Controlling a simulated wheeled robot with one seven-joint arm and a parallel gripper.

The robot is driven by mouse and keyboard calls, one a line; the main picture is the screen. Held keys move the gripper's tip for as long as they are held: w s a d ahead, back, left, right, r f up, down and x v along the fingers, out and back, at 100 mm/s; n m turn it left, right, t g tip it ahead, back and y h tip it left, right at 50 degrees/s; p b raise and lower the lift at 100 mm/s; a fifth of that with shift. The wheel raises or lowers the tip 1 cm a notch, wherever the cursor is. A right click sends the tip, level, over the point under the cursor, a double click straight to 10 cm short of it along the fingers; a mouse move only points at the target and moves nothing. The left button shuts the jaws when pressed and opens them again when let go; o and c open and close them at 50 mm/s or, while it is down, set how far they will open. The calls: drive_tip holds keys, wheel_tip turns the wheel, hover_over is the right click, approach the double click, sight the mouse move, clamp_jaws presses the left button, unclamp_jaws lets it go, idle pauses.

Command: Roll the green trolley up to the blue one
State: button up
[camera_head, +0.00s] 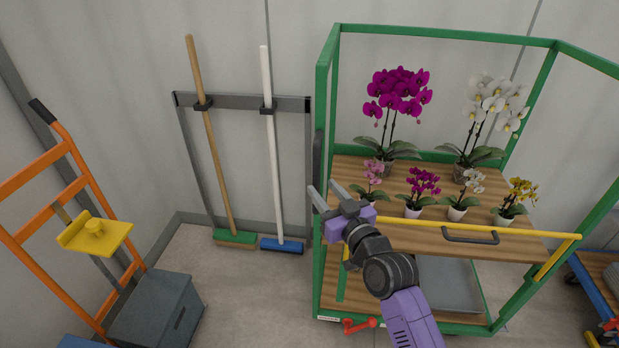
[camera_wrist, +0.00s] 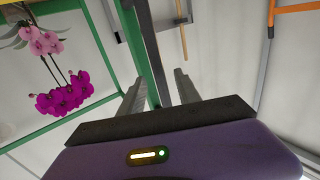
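The green trolley (camera_head: 322,90) stands at centre right, its two wooden shelves (camera_head: 470,235) inside a green frame. Potted orchids stand on the upper shelf. A yellow bar (camera_head: 480,227) with a dark handle (camera_head: 470,238) crosses the front, and another dark upright handle (camera_head: 317,158) is on the left post. The blue trolley (camera_head: 591,283) shows partly at the right edge. My gripper (camera_head: 329,198) is open beside the left front of the green trolley. In the wrist view its fingers (camera_wrist: 160,92) are apart, with a green post and dark bar beyond or between them; depth is unclear.
A red lever (camera_head: 358,325) is low at the green trolley's front left. A green broom (camera_head: 235,238) and blue broom (camera_head: 282,245) hang on a wall rack. An orange hand truck (camera_head: 75,185) and grey box (camera_head: 160,312) stand left. Floor between is clear.

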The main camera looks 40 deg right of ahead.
sight(318, 182)
drive_tip(key=shift+p+x, duration=0.3)
drive_tip(key=shift+x, duration=2.25)
drive_tip(key=shift+d, duration=0.1)
clamp_jaws()
